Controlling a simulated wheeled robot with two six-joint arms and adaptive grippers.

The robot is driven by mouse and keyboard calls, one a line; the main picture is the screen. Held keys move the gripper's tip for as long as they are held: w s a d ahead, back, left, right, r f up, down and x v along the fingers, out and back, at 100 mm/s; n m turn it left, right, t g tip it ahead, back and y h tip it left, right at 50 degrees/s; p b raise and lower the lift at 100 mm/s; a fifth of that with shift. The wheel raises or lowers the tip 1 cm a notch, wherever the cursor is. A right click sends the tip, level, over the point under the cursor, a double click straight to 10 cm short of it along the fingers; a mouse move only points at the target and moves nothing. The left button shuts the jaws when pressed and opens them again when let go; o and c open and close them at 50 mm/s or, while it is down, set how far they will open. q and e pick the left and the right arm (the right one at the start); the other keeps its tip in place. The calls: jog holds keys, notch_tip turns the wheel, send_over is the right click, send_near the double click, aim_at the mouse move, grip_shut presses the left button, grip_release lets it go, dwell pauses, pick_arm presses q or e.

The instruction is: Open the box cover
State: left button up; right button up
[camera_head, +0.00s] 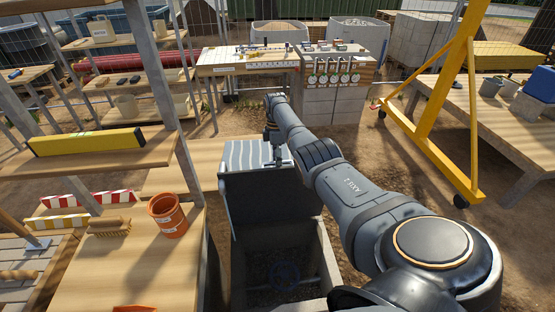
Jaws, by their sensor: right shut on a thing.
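The grey box (323,262) stands low in the lower middle of the head view. Its cover (262,190) is raised at the far side, and its dark face is turned towards me. I can see into the box, where a round dark thing lies over a rough floor. My right arm reaches over the box from the lower right. My right gripper (279,155) is at the cover's upper edge and shut on it; its fingertips are small and partly hidden by the arm. My left gripper is not in view.
An orange pot (167,216) and a brush (109,227) stand on a wooden table left of the box. A yellow level (87,141) lies on a shelf. A yellow frame (445,110) on castors stands right.

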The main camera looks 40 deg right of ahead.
jog(key=shift+w, duration=0.1)
notch_tip(320, 180, up, 12)
jog(key=w+d, duration=0.1)
jog(key=shift+w+d, duration=0.15)
jog(key=shift+w, duration=0.25)
jog(key=shift+f, duration=0.1)
